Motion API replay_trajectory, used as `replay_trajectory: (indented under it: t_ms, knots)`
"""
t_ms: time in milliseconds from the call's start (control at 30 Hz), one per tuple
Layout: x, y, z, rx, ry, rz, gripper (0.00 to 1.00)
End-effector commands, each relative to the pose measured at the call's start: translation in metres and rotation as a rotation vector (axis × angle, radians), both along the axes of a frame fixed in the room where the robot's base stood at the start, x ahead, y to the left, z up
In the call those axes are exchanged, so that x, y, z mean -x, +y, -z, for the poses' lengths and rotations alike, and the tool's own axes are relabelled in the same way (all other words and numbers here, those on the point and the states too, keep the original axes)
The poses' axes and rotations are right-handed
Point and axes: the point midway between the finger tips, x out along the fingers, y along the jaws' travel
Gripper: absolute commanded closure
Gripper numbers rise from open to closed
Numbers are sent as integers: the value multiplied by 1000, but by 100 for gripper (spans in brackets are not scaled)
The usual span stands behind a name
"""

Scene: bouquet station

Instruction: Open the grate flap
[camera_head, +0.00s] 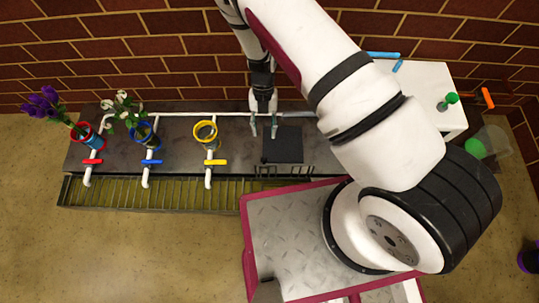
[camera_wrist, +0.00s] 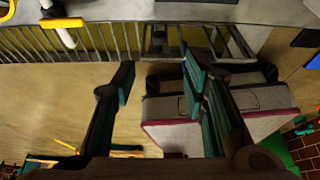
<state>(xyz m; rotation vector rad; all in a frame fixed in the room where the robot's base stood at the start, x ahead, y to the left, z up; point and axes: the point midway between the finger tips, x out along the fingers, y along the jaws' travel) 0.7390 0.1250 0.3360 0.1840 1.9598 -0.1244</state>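The grate (camera_head: 150,193) runs along the front of the dark counter, with thin bars over a trough. A dark square plate (camera_head: 283,146), which looks like the grate flap, shows on the counter just behind a framed section of the grate (camera_head: 284,171). I cannot tell whether it lies flat or is tilted. In the wrist view this framed section (camera_wrist: 197,42) has wider gaps than the barred grate beside it (camera_wrist: 105,40). My gripper (camera_head: 264,130) is open, its green-padded fingers apart and nothing between them, above the plate's back left edge. The fingers also show in the wrist view (camera_wrist: 158,82).
Red, blue and yellow rings (camera_head: 205,131) and matching taps (camera_head: 216,162) stand left of my gripper. Purple flowers (camera_head: 42,103) and white flowers (camera_head: 122,106) stand in the red and blue holders. A white table (camera_head: 425,85) is at right, and a brick wall (camera_head: 150,50) behind.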

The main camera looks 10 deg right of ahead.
Motion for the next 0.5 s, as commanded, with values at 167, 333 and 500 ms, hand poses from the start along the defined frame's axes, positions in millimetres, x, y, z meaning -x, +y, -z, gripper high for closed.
replay_trajectory:
  t_ms: [167,333,500]
  knots:
    - [10,2,25,0,1,4,60]
    - [22,4,57,0,0,4,60]
    - [35,7,87,-2,1,5,60]
